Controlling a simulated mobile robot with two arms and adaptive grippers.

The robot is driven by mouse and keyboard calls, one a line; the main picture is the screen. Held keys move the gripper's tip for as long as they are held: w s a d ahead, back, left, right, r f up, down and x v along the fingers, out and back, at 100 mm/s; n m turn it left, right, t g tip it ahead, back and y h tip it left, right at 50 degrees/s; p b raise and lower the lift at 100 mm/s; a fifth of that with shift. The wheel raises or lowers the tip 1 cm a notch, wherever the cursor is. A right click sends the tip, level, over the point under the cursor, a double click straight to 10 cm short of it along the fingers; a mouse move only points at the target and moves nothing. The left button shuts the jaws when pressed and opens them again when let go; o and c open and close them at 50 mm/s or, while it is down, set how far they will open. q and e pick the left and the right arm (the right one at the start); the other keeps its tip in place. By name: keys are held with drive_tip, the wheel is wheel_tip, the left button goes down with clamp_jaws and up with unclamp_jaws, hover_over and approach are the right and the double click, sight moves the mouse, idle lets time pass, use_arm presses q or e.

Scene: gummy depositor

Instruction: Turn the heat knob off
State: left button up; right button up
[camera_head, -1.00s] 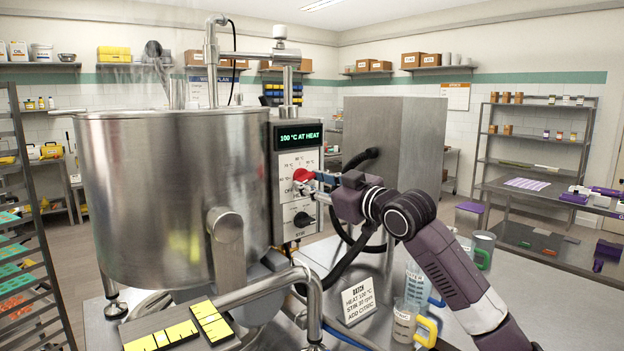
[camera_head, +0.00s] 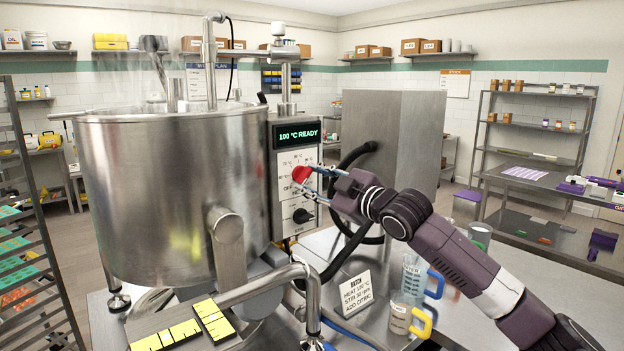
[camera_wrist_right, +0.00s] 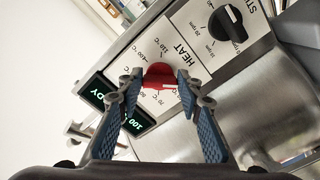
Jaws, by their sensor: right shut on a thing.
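The red heat knob (camera_head: 301,175) is on the control panel (camera_head: 284,160) of the steel kettle (camera_head: 170,190). My right gripper (camera_head: 313,179) reaches it from the right. In the right wrist view the red knob (camera_wrist_right: 158,73) sits between the two fingertips of my gripper (camera_wrist_right: 160,80), which are shut on it. A white mark shows on the knob; I cannot tell which setting it points to. The display (camera_head: 299,135) reads "100 °C READY" in green. My left gripper is not in view.
The black stir knob (camera_head: 302,215) is just below the heat knob. A black hose (camera_head: 345,245) hangs behind my right gripper. A batch card (camera_head: 356,292) and measuring jugs (camera_head: 410,318) stand on the steel table. A steel pipe (camera_head: 270,283) crosses in front of the kettle.

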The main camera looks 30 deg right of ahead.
drive_tip(key=shift+f, duration=0.4)
drive_tip(key=o, duration=1.2)
drive_tip(key=shift+r, duration=0.3)
drive_tip(key=shift+c, duration=0.2)
drive_tip(key=s+d, duration=0.1)
drive_tip(key=s, duration=1.1)
